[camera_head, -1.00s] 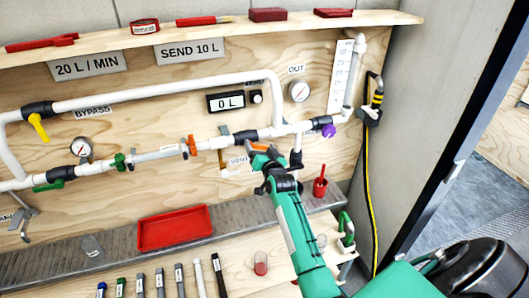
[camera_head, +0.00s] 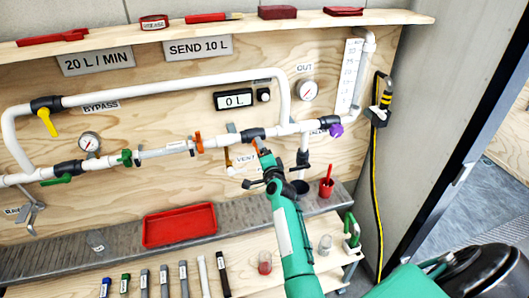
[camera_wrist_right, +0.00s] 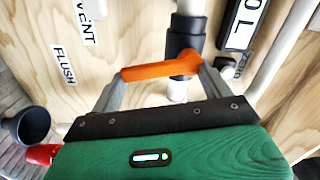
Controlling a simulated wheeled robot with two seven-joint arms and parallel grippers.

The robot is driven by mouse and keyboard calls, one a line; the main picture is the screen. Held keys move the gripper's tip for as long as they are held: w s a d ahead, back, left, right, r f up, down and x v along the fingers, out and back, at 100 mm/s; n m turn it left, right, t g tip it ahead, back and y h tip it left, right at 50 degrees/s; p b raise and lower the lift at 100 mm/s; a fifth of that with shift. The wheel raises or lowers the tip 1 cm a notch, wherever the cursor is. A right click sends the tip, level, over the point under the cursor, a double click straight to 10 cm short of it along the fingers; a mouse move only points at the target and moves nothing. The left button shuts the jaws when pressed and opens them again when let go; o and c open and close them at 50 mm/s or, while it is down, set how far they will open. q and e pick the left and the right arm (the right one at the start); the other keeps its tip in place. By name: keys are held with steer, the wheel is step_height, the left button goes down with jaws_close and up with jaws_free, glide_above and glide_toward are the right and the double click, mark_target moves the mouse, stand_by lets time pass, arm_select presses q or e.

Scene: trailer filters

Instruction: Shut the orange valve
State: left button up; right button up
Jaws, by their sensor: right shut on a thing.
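The orange valve handle (camera_wrist_right: 158,70) lies across the wrist view, beside the black pipe fitting (camera_wrist_right: 186,40). My right gripper (camera_wrist_right: 163,82) has one finger at each end of the handle and is shut on it. In the head view my right gripper (camera_head: 262,152) reaches up to the pipe, just below the black fitting (camera_head: 253,134). It hides most of the handle there, and only a little orange shows. My left gripper is not in view.
Another orange part (camera_head: 199,143) sits farther left on the pipe, with a green handle (camera_head: 125,158) beyond it. A purple knob (camera_head: 336,130) is to the right. A red tray (camera_head: 180,226) and a red cup (camera_head: 326,188) stand below. A shelf (camera_head: 110,37) runs above.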

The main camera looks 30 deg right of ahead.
steer(key=shift+w+a+f+m, duration=0.1)
steer(key=shift+a+m, duration=0.1)
steer(key=shift+m, duration=0.45)
steer(key=shift+a+f+m, duration=0.1)
steer(key=shift+a+m, duration=0.1)
steer(key=shift+m, duration=0.45)
steer(key=o, duration=1.3)
steer(key=shift+o, duration=0.2)
steer(key=p+v, duration=0.3)
steer(key=v, duration=1)
steer(key=shift+s+a+p, duration=0.2)
steer(key=shift+s+p, duration=0.15)
